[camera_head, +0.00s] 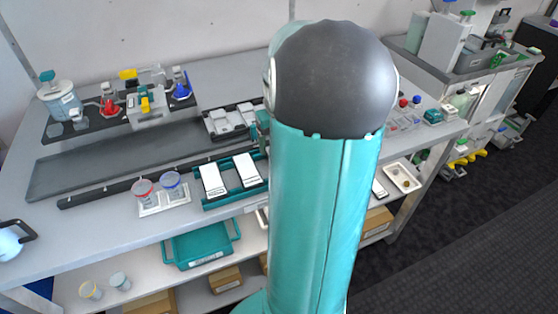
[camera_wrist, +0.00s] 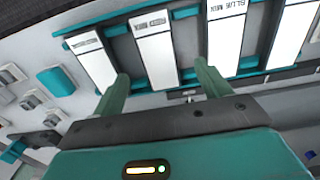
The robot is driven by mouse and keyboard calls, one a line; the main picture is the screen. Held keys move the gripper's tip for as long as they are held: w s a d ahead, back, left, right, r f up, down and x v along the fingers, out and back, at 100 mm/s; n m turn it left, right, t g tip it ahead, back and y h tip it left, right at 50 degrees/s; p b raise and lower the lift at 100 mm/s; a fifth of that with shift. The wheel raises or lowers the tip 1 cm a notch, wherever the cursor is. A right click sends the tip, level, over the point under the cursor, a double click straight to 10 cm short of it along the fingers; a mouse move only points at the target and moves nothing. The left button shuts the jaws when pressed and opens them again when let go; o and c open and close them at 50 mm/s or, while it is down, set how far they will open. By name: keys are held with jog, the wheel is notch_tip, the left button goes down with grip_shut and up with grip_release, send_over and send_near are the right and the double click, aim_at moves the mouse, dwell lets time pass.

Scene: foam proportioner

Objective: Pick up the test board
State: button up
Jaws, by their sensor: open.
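Several white boards stand side by side in a teal rack (camera_wrist: 190,12) in the wrist view. One reads "RED MIX" (camera_wrist: 156,58), another reads "BLUE MIX" (camera_wrist: 232,40), and the left one (camera_wrist: 94,62) has a label too small to read. I cannot tell which is the test board. In the head view, two white boards (camera_head: 213,180) show in the teal rack (camera_head: 228,199), and my arm covers what lies to their right. My gripper (camera_wrist: 161,70) is open, its fingers on either side of the RED MIX board's lower part in the picture. Contact cannot be told.
A long dark tray (camera_head: 110,165) and apparatus with red and blue parts (camera_head: 145,105) lie behind. A teal bin (camera_head: 200,245) sits on the lower shelf. Dark floor (camera_head: 470,220) is clear at the right.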

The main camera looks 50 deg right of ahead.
jog(key=f, duration=0.5)
jog(key=shift+d+f, duration=0.2)
jog(key=shift+w, duration=0.1)
jog(key=c, duration=1.1)
